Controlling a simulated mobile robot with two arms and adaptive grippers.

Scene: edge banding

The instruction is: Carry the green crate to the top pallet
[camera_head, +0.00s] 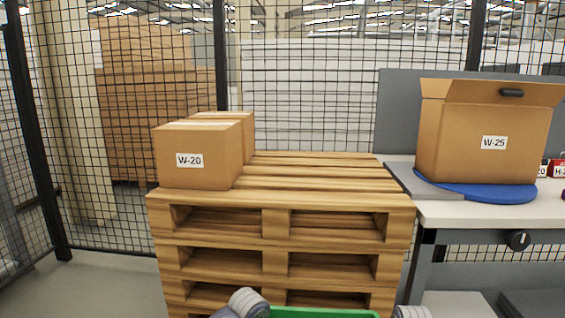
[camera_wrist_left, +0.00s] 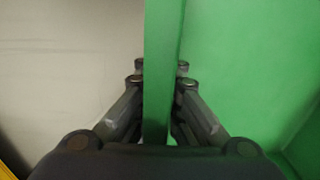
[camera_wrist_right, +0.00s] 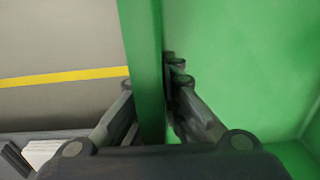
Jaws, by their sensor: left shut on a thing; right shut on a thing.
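The green crate (camera_head: 322,313) shows only as a strip of its rim at the bottom edge of the head view, in front of the pallet stack. In the left wrist view my left gripper (camera_wrist_left: 161,68) is shut on the crate's wall (camera_wrist_left: 165,35), one finger on each side. In the right wrist view my right gripper (camera_wrist_right: 155,72) is shut on another part of the crate's wall (camera_wrist_right: 143,35). The crate's inside looks empty where it shows. The top pallet (camera_head: 300,175) is the uppermost of a wooden stack, above the height of the crate's rim in the picture.
A carton marked W-20 (camera_head: 205,165) stands on the pallet's left side, with another carton (camera_head: 248,130) behind it. The pallet's middle and right are bare. To the right, a workbench (camera_head: 475,213) holds an open carton W-25 (camera_head: 470,140) on a blue disc (camera_head: 500,192). Mesh fencing stands behind.

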